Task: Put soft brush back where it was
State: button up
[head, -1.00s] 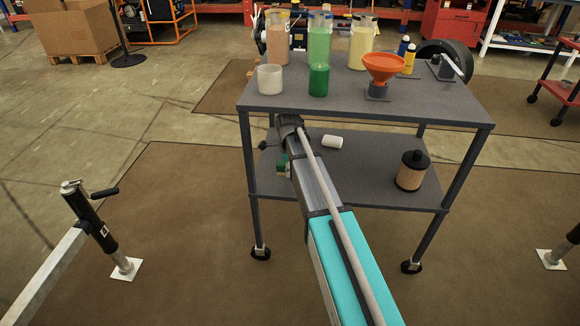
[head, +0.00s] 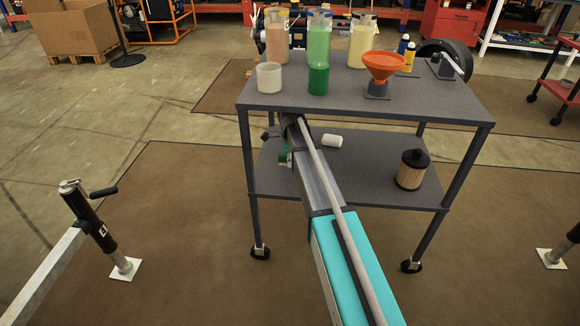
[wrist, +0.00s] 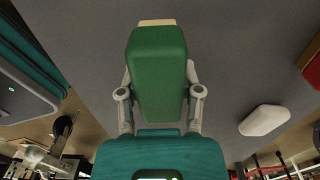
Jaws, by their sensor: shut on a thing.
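The soft brush (wrist: 157,62), a green block with a cream strip at its far end, fills the middle of the wrist view. My gripper (wrist: 160,92) is shut on it, one grey finger on each side. In the head view a small part of the green brush (head: 285,159) shows beside my arm at the left end of the cart's lower shelf (head: 365,165). My gripper is mostly hidden there by my arm. I cannot tell whether the brush touches the shelf.
A white cylinder (head: 332,141) lies on the lower shelf, and it also shows in the wrist view (wrist: 264,120). An oil filter (head: 411,170) stands at the shelf's right. The cart's top (head: 340,95) overhangs and holds several jars and an orange funnel (head: 384,66). The shelf's middle is clear.

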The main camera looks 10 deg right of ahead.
jog(key=shift+s+f+b, duration=0.1)
jog(key=shift+f+b, duration=0.75)
jog(key=shift+f, duration=0.45)
jog(key=shift+f, duration=0.15)
jog(key=o, duration=1)
jog(key=r+p, duration=0.4)
jog(key=r, duration=0.1)
jog(key=r+p, duration=0.2)
jog(key=p, duration=0.1)
jog(key=shift+a+r, duration=0.25)
jog(key=shift+s, duration=0.1)
jog(key=shift+s+n, duration=3.6)
jog(key=shift+s, duration=1.2)
jog(key=shift+s+n, duration=3.6)
jog(key=shift+s, duration=1.2)
jog(key=shift+s+n, duration=3.6)
jog(key=shift+s, duration=1.2)
